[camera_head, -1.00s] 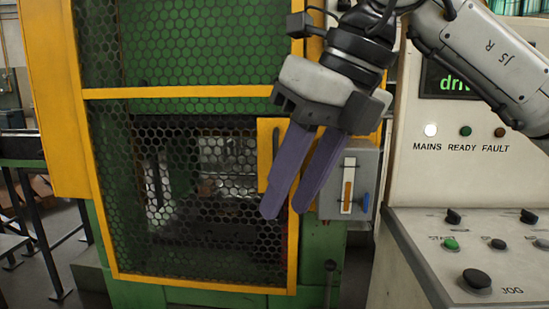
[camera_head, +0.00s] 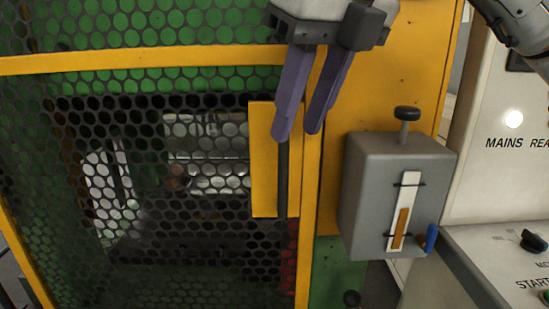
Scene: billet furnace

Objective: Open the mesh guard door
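The mesh guard door (camera_head: 150,220) has a yellow frame and dark hexagonal mesh, and looks closed against the yellow post on its right. A yellow plate (camera_head: 264,160) on its right edge carries a dark vertical handle bar (camera_head: 283,185). My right gripper (camera_head: 299,133) comes down from the top with two purple fingers pointing downward. The fingers are apart, with nothing seen between them. The left fingertip overlaps the upper part of the handle in the picture and hides it; I cannot tell whether they touch. My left gripper is not in view.
A grey box (camera_head: 370,200) with a black knob on top, a slotted front and a blue lever stands out just right of the door. The pale control cabinet (camera_head: 500,180) and its sloped button desk (camera_head: 500,265) are at the far right.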

